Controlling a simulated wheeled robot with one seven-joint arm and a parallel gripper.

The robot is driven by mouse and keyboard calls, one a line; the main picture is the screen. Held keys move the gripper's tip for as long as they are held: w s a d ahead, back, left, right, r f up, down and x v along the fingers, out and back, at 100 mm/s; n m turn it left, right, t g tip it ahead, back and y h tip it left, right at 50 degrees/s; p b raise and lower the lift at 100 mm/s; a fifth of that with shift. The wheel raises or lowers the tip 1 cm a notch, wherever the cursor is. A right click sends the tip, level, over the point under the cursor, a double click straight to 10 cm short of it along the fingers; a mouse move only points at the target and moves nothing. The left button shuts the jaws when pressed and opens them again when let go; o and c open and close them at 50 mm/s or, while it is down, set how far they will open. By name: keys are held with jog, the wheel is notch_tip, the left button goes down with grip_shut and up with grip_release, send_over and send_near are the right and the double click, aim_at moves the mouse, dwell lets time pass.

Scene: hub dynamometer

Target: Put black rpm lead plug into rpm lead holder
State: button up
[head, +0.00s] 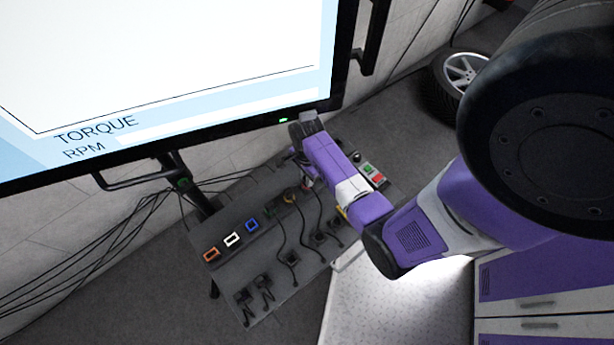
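A dark bench panel (237,271) below the screen carries a row of coloured frames: an orange holder (211,254), a white holder (232,239) and a blue holder (252,225). Farther right in this row is a small dark part with an orange-yellow spot (290,198). Several black plugs with cables lie on the panel, one of them a black plug (291,258) below the row. I cannot tell which plug or holder is for the rpm lead. My gripper (296,155) is over the panel's upper right; its fingers are mostly hidden and too small to read.
A large screen (170,60) hangs close above my gripper. A control box (371,174) with red and green buttons is at the panel's right. Loose cables (110,235) hang at left. A wheel (460,75) and a drawer cabinet (540,305) stand at right.

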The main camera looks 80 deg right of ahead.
grip_shut()
jog(key=shift+r, duration=0.15)
jog(key=shift+r+p, duration=2)
jog(key=shift+p, duration=0.35)
jog(key=s+a+p, duration=0.8)
jog(key=s+a, duration=0.1)
jog(key=s, duration=0.3)
jog(key=shift+s+a, duration=0.15)
jog(key=shift+s, duration=0.05)
dwell(1.3)
jog(key=shift+f, duration=0.1)
